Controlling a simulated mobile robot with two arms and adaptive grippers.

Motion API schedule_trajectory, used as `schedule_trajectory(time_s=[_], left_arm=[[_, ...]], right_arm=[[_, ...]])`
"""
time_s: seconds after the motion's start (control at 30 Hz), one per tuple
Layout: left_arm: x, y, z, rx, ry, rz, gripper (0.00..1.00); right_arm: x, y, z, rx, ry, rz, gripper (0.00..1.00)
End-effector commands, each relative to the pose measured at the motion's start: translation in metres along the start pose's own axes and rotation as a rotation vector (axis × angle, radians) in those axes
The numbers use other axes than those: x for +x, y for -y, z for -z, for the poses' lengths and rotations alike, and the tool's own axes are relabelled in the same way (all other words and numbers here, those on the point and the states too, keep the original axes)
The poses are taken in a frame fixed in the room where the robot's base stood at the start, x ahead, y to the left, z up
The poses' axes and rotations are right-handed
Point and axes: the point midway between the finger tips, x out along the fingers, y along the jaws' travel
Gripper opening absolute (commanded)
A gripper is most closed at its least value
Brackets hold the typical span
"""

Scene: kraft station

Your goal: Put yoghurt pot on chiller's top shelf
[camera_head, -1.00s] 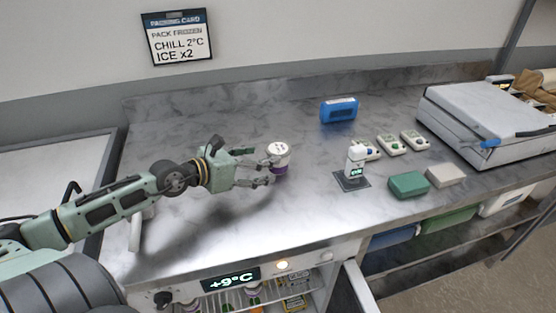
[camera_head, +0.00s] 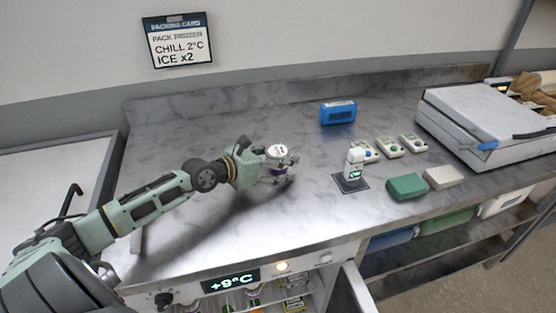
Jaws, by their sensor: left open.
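The yoghurt pot (camera_head: 276,151), with a white lid and a purple lower part, stands on the steel worktop (camera_head: 215,246). My left gripper (camera_head: 290,168) is open, with its fingers around the pot; whether they touch it I cannot tell. The fingers hide part of the pot's side. The chiller (camera_head: 231,280) is under the worktop front, with a display reading +9°C. Its door (camera_head: 357,292) stands open, and jars and packs show inside near the lower picture edge. Most of the chiller's inside is out of view. My right gripper is not in view.
A white device (camera_head: 354,165) stands on a dark pad right of the pot. The worktop's front left is clear.

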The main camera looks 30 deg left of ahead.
Motion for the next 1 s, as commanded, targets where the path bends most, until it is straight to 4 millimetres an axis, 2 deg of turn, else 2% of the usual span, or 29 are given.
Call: schedule_trajectory(time_s=[0.23,0.8,0.87,0.9,1.0], left_arm=[[0.0006,0.0001,0.0001,0.000,0.000,0.000,0.70],[0.0004,0.0001,0.0001,0.000,0.000,0.000,0.20],[0.0003,0.0000,-0.0009,0.000,0.002,0.000,0.20],[0.0003,0.0000,-0.0009,0.000,0.002,0.000,0.16],[0.0003,0.0000,-0.0008,0.000,0.002,0.000,0.16]], right_arm=[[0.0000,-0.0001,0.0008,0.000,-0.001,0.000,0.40],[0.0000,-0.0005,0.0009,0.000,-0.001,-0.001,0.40],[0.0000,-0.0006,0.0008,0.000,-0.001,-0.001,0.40],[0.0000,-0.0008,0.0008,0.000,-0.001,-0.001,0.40],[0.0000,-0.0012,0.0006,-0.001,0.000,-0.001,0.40]])
